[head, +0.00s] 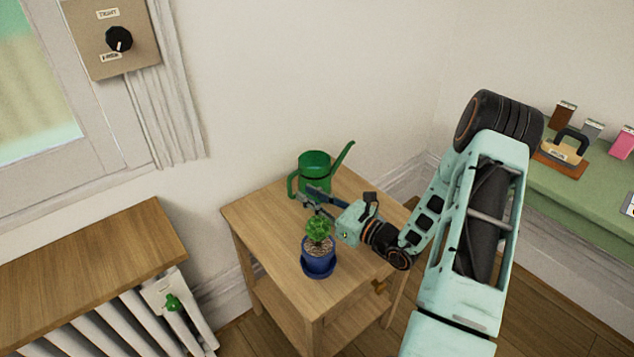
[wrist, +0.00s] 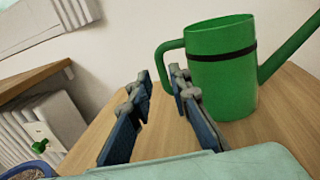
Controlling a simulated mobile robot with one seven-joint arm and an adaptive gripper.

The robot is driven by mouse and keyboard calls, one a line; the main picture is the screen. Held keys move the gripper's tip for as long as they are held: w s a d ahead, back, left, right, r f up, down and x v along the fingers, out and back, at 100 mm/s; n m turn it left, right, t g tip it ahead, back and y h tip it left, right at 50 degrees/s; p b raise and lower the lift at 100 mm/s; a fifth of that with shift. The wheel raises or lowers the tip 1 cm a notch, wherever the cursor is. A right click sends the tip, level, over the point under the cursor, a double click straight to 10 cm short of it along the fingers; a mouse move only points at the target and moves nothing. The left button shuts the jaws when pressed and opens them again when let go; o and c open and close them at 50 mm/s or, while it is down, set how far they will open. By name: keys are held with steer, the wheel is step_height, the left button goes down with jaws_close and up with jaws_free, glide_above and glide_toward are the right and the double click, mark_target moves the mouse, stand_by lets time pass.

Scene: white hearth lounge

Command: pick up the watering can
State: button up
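The green watering can (head: 314,172) stands upright at the back of a small wooden table (head: 345,285). Its spout points up and to the right, and its handle is on the left. In the wrist view the can (wrist: 222,75) is just ahead and to the right, with a dark band around its body. My gripper (head: 311,198) is in front of the can, near its handle side. In the wrist view my gripper (wrist: 157,85) has its two blue fingers apart with nothing between them. The handle lies just beyond the right finger; I cannot tell if they touch.
A blue pot (head: 318,263) with a small green plant stands on the table just in front of my gripper. A radiator (head: 125,320) with a wooden shelf (head: 90,255) is at left. A green surface (head: 585,190) with small items is at right.

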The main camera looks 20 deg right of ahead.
mark_target(290, 197)
step_height(290, 197, down, 3)
steer(key=shift+r+b, duration=0.2)
steer(key=shift+b, duration=0.1)
steer(key=shift+w+a+f, duration=0.2)
steer(key=shift+f, duration=0.05)
steer(key=shift+x, duration=1.05)
steer(key=b+x, duration=0.1)
steer(key=x, duration=0.3)
steer(key=shift+w+a+r, duration=0.1)
steer(key=shift+w+a, duration=0.1)
steer(key=shift+w, duration=0.15)
steer(key=shift+c, duration=0.6)
jaws_close()
steer(key=shift+r, duration=0.15)
